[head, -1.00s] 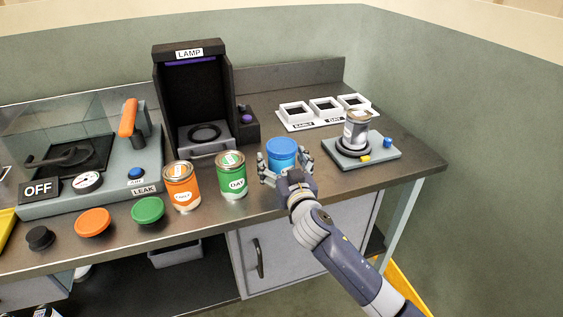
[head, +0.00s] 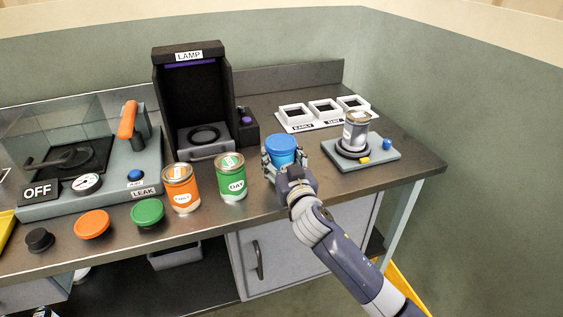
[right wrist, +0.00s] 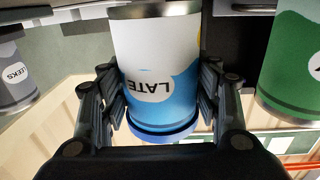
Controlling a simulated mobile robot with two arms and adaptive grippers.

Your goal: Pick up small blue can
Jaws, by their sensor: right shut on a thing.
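The small blue can (head: 281,146) has a blue lid and is on the bench's right half, in front of the lamp box. In the right wrist view the can (right wrist: 155,70) shows a white and blue label reading "LATE", upside down in that picture. My right gripper (head: 283,162) is shut on the can, with a finger on each side of its body; the fingers also show in the right wrist view (right wrist: 160,95). The hand hides the can's lower part in the head view, so I cannot tell whether it touches the bench. My left gripper is not in view.
A green can (head: 231,178) and an orange can (head: 181,188) stand to the left. Behind is the black lamp box (head: 191,100). To the right, a grey can (head: 356,130) stands on a small device (head: 362,158). A white three-slot rack (head: 322,114) lies behind.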

